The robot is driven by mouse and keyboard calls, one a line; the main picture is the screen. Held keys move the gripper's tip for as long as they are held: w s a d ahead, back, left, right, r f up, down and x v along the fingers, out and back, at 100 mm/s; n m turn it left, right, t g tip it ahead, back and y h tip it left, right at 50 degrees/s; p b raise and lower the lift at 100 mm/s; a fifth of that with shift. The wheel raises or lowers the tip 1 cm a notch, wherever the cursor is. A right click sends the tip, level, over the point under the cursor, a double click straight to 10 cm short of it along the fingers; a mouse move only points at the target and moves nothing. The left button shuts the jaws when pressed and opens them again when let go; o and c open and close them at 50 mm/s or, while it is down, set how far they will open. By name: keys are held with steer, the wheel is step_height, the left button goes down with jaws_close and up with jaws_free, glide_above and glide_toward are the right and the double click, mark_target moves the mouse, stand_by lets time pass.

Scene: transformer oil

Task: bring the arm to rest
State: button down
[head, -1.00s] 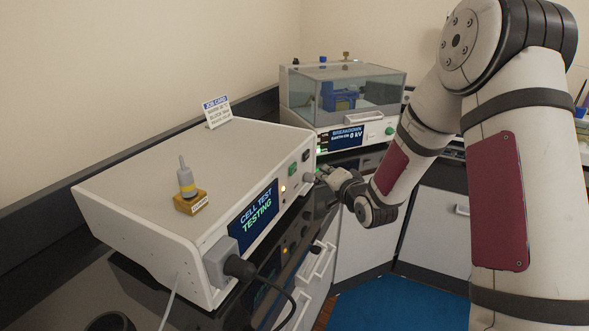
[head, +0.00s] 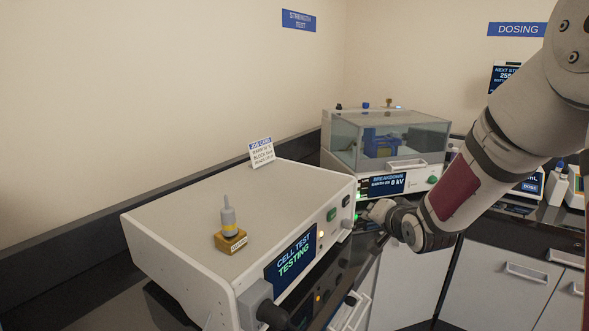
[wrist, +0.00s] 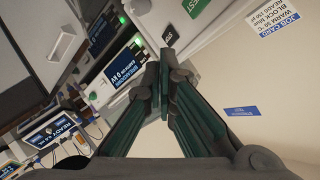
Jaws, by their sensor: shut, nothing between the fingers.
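My gripper (wrist: 163,82) shows in the wrist view with its two dark fingers meeting at the tips, shut and empty. In the head view my arm comes in from the right and bends down, with the gripper end (head: 378,212) close to the right end of the cell test unit (head: 185,195). I cannot tell from the head view whether it touches the unit. The unit's screen (head: 291,257) reads "CELL TEST TESTING".
A breakdown tester (head: 388,185) with a clear cover stands behind, its screen reading 0 kV. A small bottle-like piece on a brass block (head: 230,240) and a job card (head: 261,152) stand on the cell test unit. White drawers (head: 505,290) are at lower right.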

steer(key=s+r+n+g+h, duration=0.15)
steer(key=s+r, duration=0.25)
steer(key=s, duration=0.5)
steer(key=s+r+n+g+h, duration=0.1)
steer(key=s+r+n+g, duration=0.15)
steer(key=s+r, duration=0.45)
steer(key=s+a+f+n+g, duration=0.1)
steer(key=s+g, duration=0.1)
steer(key=s, duration=0.9)
steer(key=s+n+g+y, duration=0.1)
steer(key=s+n, duration=0.1)
steer(key=s, duration=0.8)
steer(key=shift+s+a+f+g, duration=0.4)
